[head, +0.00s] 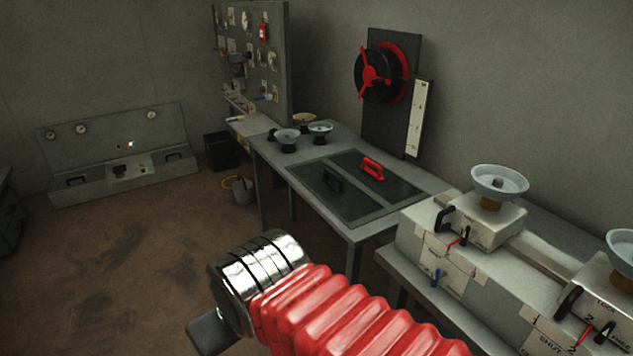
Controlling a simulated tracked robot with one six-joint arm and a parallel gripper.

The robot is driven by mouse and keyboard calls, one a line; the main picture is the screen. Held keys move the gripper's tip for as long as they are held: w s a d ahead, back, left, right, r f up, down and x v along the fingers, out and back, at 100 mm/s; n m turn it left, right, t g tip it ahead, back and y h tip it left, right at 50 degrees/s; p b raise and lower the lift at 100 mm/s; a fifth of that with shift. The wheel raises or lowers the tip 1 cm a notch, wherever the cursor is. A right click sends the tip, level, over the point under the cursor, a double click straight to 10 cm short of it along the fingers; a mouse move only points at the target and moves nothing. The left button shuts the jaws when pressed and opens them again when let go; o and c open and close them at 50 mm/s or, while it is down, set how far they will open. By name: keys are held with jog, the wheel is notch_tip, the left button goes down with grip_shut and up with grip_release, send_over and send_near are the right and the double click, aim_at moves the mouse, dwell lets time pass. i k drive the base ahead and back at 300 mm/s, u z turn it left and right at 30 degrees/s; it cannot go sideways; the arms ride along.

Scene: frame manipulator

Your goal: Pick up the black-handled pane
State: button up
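The black-handled pane (318,196) is a dark flat panel set in the tabletop, with a black handle (332,180) standing on it. Beside it, on the right, lies a similar dark pane (392,184) with a red handle (372,168). My arm, with red bellows and a shiny metal wrist, reaches in from the bottom right. Only a dark piece of my gripper (210,332) shows beyond the wrist, low and left of the table, apart from the pane. Its fingertips cannot be made out.
The grey table (357,234) holds several small bowls (287,138) at its far end. A scale-like machine with a dish (498,184) stands at the right. A wall panel with a red-spoked wheel (380,74) rises behind. A bucket (242,190) stands on the floor; the left floor is open.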

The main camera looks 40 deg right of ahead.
aim_at(346, 199)
jog(key=z, duration=0.05)
jog(key=i, duration=1.5)
jog(key=z, duration=0.55)
jog(key=i, duration=0.7)
jog(key=z, duration=0.7)
jog(key=i, duration=0.6)
jog(key=z, duration=0.7)
jog(key=i, duration=0.55)
jog(key=z, duration=0.25)
